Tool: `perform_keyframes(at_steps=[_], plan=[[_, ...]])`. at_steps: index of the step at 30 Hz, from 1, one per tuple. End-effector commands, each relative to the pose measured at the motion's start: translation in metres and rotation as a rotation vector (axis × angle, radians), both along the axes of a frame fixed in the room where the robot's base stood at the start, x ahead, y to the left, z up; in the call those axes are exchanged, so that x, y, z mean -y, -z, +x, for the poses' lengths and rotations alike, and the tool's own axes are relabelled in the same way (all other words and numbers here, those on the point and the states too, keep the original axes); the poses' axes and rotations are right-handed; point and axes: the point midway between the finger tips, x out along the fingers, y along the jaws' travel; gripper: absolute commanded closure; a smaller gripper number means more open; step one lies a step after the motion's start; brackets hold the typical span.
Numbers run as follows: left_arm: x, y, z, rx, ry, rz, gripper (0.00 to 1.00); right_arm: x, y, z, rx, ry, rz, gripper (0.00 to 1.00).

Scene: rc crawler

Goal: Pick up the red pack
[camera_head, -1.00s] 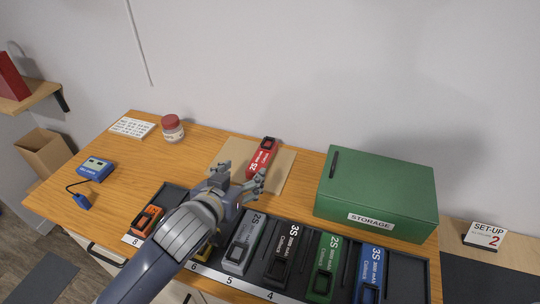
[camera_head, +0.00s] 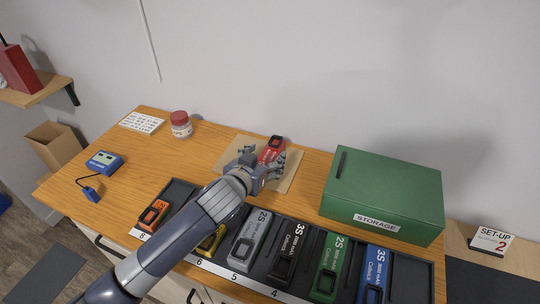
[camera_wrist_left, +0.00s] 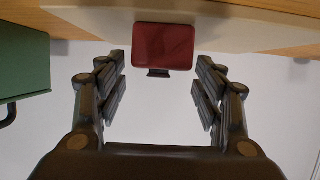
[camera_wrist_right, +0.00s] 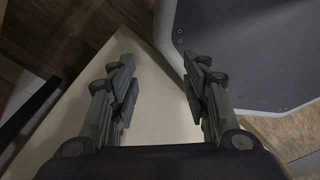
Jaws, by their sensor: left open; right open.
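The red pack (camera_head: 271,149) lies on a tan mat (camera_head: 228,156) on the wooden table, partly hidden by my left gripper (camera_head: 262,163). In the left wrist view the red pack (camera_wrist_left: 163,47) shows end-on, ahead of and between the spread fingers of my left gripper (camera_wrist_left: 163,90). The left gripper is open, and no finger visibly touches the pack. My right gripper (camera_wrist_right: 160,85) is open and empty in the right wrist view, away from the pack; it is not in the head view.
A black tray (camera_head: 181,191) with several battery packs runs along the table's front. The green storage box (camera_head: 381,196) stands to the right. A red-lidded jar (camera_head: 181,126), a white card (camera_head: 141,122) and a blue charger (camera_head: 104,163) are at the left.

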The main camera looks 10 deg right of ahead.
Motion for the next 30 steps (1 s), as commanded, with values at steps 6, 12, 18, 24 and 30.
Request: perform_keyframes(at_steps=[6,12,18,24,30], plan=[[0.011,0.008,0.016,0.001,0.0,0.001,0.38,0.006,-0.003,0.0,-0.001,0.002,-0.007,0.57],[0.013,0.009,0.019,0.001,0.001,-0.001,0.38,0.008,-0.003,-0.003,-0.005,0.002,-0.009,0.57],[0.013,0.009,0.019,0.001,0.001,-0.001,0.53,0.008,-0.003,-0.006,-0.01,0.002,-0.009,0.57],[0.013,0.009,0.019,0.0,0.001,0.0,0.95,0.007,-0.003,-0.006,-0.01,0.001,-0.009,0.57],[0.013,0.008,0.019,0.002,0.001,-0.002,1.0,0.005,-0.003,-0.006,-0.011,0.001,-0.006,0.57]])
